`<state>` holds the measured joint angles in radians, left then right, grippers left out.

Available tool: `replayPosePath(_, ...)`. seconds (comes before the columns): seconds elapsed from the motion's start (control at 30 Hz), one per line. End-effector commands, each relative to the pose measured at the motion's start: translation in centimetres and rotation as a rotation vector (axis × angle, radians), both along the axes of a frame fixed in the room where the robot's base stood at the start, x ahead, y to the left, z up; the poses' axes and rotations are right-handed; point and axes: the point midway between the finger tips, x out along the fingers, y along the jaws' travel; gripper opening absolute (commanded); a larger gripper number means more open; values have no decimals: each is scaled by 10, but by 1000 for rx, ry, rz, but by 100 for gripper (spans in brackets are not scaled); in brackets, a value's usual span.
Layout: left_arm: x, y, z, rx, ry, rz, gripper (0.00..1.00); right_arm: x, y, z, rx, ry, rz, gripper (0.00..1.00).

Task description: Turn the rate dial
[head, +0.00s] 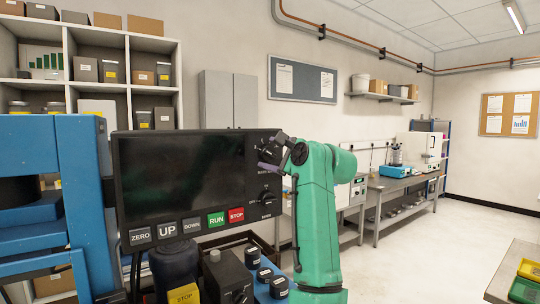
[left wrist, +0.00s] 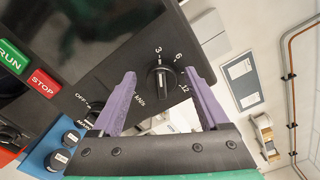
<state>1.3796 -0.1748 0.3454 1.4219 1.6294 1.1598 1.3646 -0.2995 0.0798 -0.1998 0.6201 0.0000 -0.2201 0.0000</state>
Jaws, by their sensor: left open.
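The rate dial (left wrist: 158,84) is a round black knob with a raised grip bar on the dark control panel (head: 180,178). In the left wrist view the marks 3, 6 and 12 and the label kN/s surround it; its exact setting is hard to read. My left gripper (head: 267,158) has purple fingers and is open. Its fingers stand on either side of the rate dial in the left wrist view, with a gap on both sides. In the head view the gripper mostly hides this dial. My right gripper is in neither view.
A second knob (head: 267,199) sits lower on the panel. ZERO, UP, DOWN, green RUN (head: 216,219) and red STOP (head: 236,214) buttons line the bottom edge. A blue frame (head: 90,210) stands left. Small black-capped items (head: 265,275) lie below the panel. Open floor lies right.

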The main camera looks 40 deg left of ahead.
Motion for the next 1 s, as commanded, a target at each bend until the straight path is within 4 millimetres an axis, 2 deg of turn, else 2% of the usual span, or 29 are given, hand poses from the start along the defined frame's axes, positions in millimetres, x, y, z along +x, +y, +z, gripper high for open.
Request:
replayPosePath(0.2,-15,-53,-6,1,-3,-5,78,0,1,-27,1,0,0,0)
replayPosePath(0.4,-32,-107,-4,-1,-3,-4,78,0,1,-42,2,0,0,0)
replayPosePath(0.5,-37,-123,-3,1,-1,0,78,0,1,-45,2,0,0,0)
replayPosePath(0.63,-40,-132,-1,0,0,0,78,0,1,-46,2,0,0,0)
replayPosePath(1.0,-40,-132,0,-1,0,0,78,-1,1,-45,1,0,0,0)
